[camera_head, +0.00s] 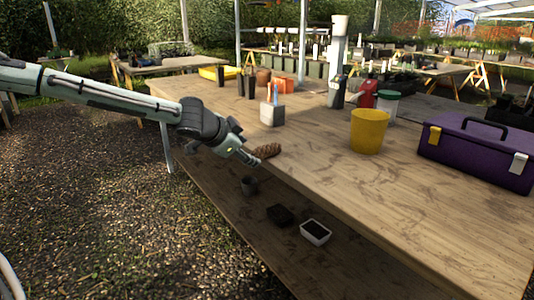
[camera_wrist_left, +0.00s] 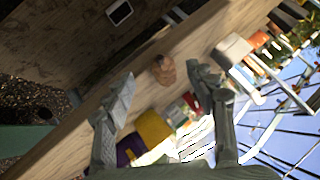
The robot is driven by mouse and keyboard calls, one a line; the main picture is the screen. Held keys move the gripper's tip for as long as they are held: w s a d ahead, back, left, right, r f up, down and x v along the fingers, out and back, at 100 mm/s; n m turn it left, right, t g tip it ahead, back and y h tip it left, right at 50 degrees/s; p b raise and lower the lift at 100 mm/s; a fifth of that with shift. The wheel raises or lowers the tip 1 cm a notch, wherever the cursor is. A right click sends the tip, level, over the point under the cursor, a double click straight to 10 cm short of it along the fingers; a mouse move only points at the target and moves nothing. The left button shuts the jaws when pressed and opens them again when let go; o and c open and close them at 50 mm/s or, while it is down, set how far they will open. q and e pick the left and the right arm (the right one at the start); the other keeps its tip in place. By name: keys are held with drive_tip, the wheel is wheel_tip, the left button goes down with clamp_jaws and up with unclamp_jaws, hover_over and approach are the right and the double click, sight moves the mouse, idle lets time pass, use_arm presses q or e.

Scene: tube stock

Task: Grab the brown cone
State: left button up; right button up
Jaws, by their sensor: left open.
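The brown cone (camera_head: 267,151) lies on the wooden table (camera_head: 300,168), close to its left edge. My left gripper (camera_head: 248,156) comes in from the left, just beside the cone at the table edge. In the left wrist view the cone (camera_wrist_left: 164,70) shows between the two spread fingers of the open left gripper (camera_wrist_left: 161,72), with clear space on both sides. Nothing is held. Whether the fingertips reach around the cone in depth, I cannot tell. My right gripper is not in view.
A pale block holder (camera_head: 272,114) stands behind the cone. A yellow pot (camera_head: 369,131) and a purple toolbox (camera_head: 478,152) stand to the right. A lower shelf holds a white tray (camera_head: 315,233) and dark pots. The tabletop around the cone is mostly clear.

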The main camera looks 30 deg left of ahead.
sight(255, 153)
use_arm(q)
drive_tip(key=shift+w+f, duration=0.15)
drive_tip(key=shift+w, duration=0.15)
drive_tip(key=x, duration=0.3)
drive_tip(key=shift+w, duration=0.25)
drive_tip(key=shift+w+f, duration=0.3)
drive_tip(key=shift+w, duration=0.15)
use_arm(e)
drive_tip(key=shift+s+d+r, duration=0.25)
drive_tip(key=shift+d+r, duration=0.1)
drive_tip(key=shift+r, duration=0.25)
use_arm(q)
drive_tip(key=shift+c, duration=0.4)
